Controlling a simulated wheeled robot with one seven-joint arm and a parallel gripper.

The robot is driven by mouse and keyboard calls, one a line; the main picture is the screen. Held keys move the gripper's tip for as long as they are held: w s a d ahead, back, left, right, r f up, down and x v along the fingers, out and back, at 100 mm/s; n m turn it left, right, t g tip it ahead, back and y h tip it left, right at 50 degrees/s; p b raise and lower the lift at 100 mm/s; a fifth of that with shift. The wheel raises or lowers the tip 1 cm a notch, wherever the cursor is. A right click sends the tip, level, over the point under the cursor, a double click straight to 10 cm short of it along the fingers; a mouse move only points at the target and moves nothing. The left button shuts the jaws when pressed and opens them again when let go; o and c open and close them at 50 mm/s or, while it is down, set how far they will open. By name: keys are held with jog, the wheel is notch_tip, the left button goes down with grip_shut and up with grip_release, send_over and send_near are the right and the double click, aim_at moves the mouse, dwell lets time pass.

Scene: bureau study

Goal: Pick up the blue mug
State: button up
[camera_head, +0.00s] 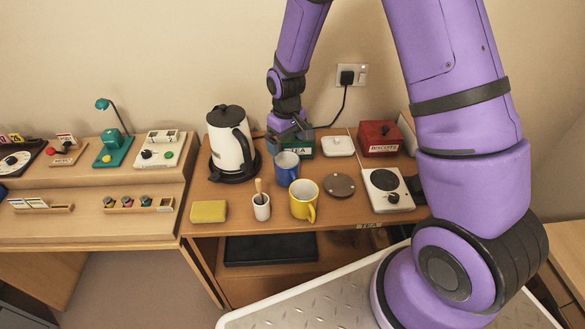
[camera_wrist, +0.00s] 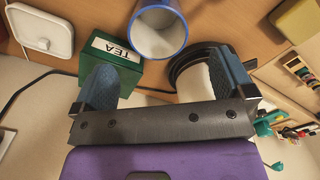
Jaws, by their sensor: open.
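The blue mug (camera_head: 287,169) stands upright on the wooden tea table, between the kettle and the yellow mug. In the wrist view the blue mug (camera_wrist: 158,32) shows its open mouth and pale inside, ahead of the fingers and roughly midway between them. My gripper (camera_head: 288,131) is above and just behind the mug in the head view. In the wrist view my gripper (camera_wrist: 165,84) has its two blue finger pads spread wide with nothing between them. The mug's handle is not clearly visible.
A white kettle (camera_head: 229,142) stands left of the mug. A green TEA box (camera_wrist: 116,57) is close to one finger. A yellow mug (camera_head: 303,199), a white cup (camera_head: 261,206) with a spoon, a brown disc (camera_head: 339,186), a red biscuit tin (camera_head: 380,138) and a hotplate (camera_head: 387,190) crowd the tabletop.

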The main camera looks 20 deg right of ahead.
aim_at(288, 164)
jog(key=f, duration=1)
jog(key=shift+w+d+f, duration=0.15)
jog(key=shift+w+f, duration=0.05)
jog(key=shift+f, duration=0.05)
jog(key=shift+c, duration=0.5)
jog(key=c, duration=0.9)
jog(key=shift+r, duration=0.15)
